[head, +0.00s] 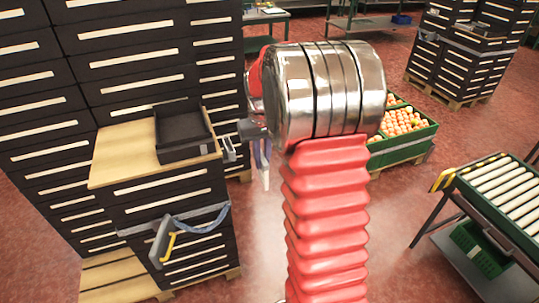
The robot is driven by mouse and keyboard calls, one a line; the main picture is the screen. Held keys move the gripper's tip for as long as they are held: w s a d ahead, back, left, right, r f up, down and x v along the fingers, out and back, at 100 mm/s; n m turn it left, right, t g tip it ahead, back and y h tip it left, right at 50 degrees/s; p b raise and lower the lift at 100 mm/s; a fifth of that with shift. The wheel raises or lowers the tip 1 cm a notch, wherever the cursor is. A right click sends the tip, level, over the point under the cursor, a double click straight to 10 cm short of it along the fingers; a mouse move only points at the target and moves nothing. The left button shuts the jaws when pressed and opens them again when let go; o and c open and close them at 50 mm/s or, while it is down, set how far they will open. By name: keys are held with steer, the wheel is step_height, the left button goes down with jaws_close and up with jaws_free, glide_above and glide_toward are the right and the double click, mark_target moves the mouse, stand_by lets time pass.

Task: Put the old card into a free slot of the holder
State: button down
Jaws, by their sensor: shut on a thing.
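My gripper (252,129) is at the end of my arm, beside the right edge of the wooden cabinet top. Much of it is hidden behind my arm's red and metal links. It is shut on a thin, pale strip that seems to be the old card (265,172), hanging below the jaws. A small grey metal piece (229,149) at the right edge of the cabinet top looks like the holder. It is just left of and below the gripper, apart from the card. Its slots are too small to tell free from filled.
A black open tray (184,151) stands on the wooden top (122,158). A strap with a yellow-handled tool (165,243) hangs on the drawer cabinet's front. A green crate of oranges (414,141) is behind my arm. A roller conveyor (501,190) stands right. Floor between is clear.

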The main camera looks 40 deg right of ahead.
steer(key=a+f+n, duration=0.3)
steer(key=a+f, duration=1.6)
steer(key=a, duration=0.3)
steer(key=shift+w+a+f, duration=0.25)
steer(key=shift+w+f, duration=0.1)
